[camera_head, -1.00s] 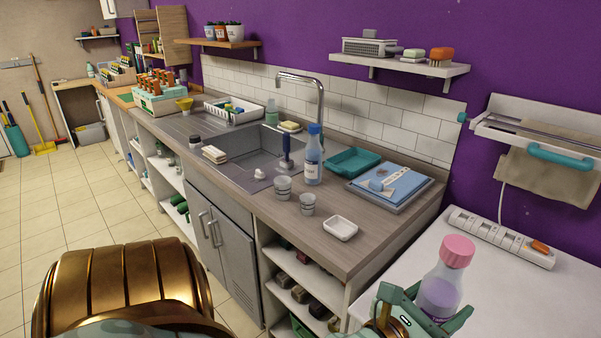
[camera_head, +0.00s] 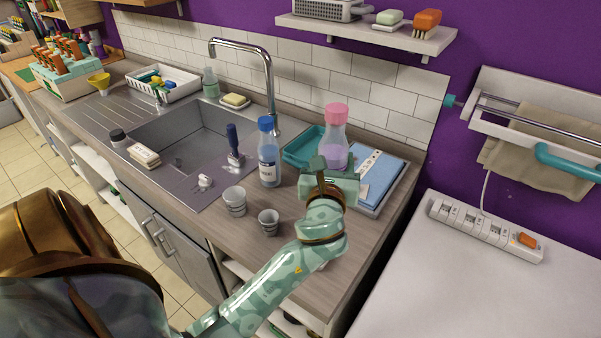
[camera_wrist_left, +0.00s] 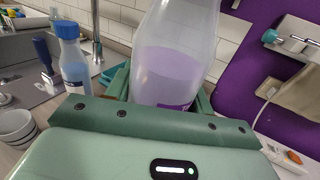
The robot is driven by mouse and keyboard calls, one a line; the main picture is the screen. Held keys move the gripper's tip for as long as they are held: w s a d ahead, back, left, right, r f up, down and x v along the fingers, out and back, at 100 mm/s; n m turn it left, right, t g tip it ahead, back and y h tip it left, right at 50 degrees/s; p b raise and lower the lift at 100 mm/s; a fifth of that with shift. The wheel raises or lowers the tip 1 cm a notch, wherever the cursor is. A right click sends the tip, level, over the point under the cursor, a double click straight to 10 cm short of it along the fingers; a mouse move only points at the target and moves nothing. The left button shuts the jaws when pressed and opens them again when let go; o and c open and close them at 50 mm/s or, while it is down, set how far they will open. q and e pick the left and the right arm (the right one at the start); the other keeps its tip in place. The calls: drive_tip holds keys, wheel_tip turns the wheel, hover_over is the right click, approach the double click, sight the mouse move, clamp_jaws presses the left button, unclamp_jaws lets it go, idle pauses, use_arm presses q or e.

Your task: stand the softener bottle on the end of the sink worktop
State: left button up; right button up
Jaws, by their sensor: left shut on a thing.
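The softener bottle (camera_head: 334,140) is clear, with a pink cap and purple liquid. My left gripper (camera_head: 330,172) is shut around its lower part and holds it upright over the end of the sink worktop (camera_head: 300,240). In the left wrist view the bottle (camera_wrist_left: 175,60) stands between the green fingers, its cap out of frame. The gripper hides the bottle's base, and I cannot tell whether it touches anything beneath. My right gripper is not in view.
My forearm mostly hides a white dish. The lower white top (camera_head: 470,280) at right is largely clear.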

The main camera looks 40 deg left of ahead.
use_arm(q)
drive_tip(key=w+a+f+b, duration=0.1)
drive_tip(key=a+f+b, duration=0.1)
drive_tip(key=a+f, duration=0.2)
drive_tip(key=w+a+f+b, duration=0.2)
drive_tip(key=a+f+b, duration=0.1)
drive_tip(key=a+f, duration=0.1)
drive_tip(key=w+a+f+b, duration=0.1)
drive_tip(key=a+f+b, duration=0.1)
drive_tip(key=a+f, duration=0.2)
drive_tip(key=shift+w+f+b, duration=0.35)
drive_tip(key=shift+w+f, duration=0.05)
drive_tip(key=shift+f, duration=0.15)
drive_tip(key=shift+r, duration=0.2)
drive_tip(key=o, duration=1.2)
drive_tip(key=shift+f, duration=0.2)
drive_tip(key=shift+s+r, duration=0.1)
drive_tip(key=shift+r, duration=0.15)
drive_tip(key=p+v, duration=0.1)
drive_tip(key=v, duration=1.1)
drive_tip(key=shift+p, duration=0.35)
